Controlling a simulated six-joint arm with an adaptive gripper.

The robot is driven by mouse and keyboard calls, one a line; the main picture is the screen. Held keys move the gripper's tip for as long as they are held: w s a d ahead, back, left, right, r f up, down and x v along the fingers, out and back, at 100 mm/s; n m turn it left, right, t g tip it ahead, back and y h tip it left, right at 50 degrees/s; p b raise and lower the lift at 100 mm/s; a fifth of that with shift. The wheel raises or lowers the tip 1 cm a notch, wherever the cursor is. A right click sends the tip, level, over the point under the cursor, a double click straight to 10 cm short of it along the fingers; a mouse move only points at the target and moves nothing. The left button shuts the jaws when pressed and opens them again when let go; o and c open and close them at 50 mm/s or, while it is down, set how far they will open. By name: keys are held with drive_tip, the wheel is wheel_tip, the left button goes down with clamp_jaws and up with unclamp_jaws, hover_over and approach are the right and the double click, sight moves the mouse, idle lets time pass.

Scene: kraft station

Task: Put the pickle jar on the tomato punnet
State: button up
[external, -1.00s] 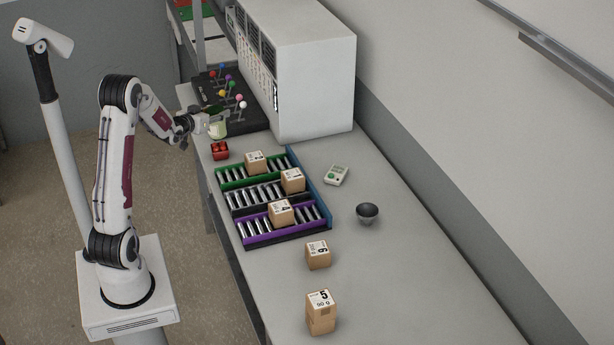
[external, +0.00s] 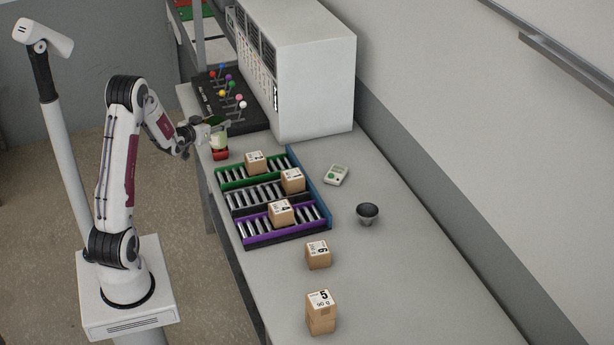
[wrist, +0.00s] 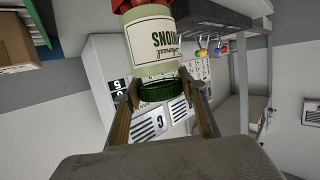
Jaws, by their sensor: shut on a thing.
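My gripper (external: 213,132) is shut on the pickle jar (external: 219,141), a pale green jar. In the wrist view the jar's label (wrist: 153,45) appears upside down, and its dark green lid (wrist: 162,93) is between my two fingers (wrist: 160,88). The red tomato punnet (external: 221,155) is on the bench near its left edge, directly below the jar. The punnet's red also shows at the top of the wrist view (wrist: 124,5), by the jar's base. I cannot tell whether the jar touches the punnet. The jar hides part of the punnet.
A rack with green, black and purple lanes (external: 262,238) holds cartons close in front of the punnet. A black board with coloured knobs (external: 208,98) and a large white cabinet (external: 318,85) stand behind.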

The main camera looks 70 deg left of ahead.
idle(0.4)
drive_tip(key=o, duration=1.5)
drive_tip(key=shift+f, duration=0.1)
drive_tip(key=shift+s+d+r, duration=0.2)
drive_tip(key=shift+s+r, duration=0.05)
drive_tip(key=shift+r, duration=0.05)
drive_tip(key=shift+v, duration=5.65)
